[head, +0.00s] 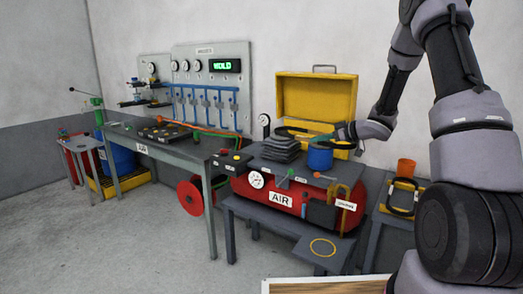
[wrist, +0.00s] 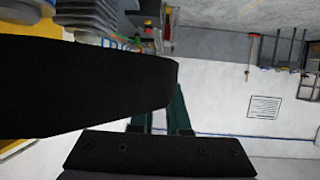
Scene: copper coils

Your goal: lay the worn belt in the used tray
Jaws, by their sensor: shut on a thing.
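My gripper (head: 338,133) is over the red air tank bench, in front of the open yellow case. It is shut on a dark band, which appears to be the worn belt (head: 298,133), extending left from the fingers. In the wrist view the belt (wrist: 90,85) is a broad black strip from the left edge to the green fingers (wrist: 160,115), hiding much behind it. A yellow tray (head: 391,207) on the low stand at right holds a black loop (head: 390,200). I cannot read which tray is marked used.
Under the gripper, the red tank (head: 268,196) carries a stack of grey plates (head: 281,149) and a blue cylinder (head: 320,158). The yellow case (head: 318,95) stands open behind. An orange cup (head: 406,167) is behind the yellow tray. Floor is clear at front left.

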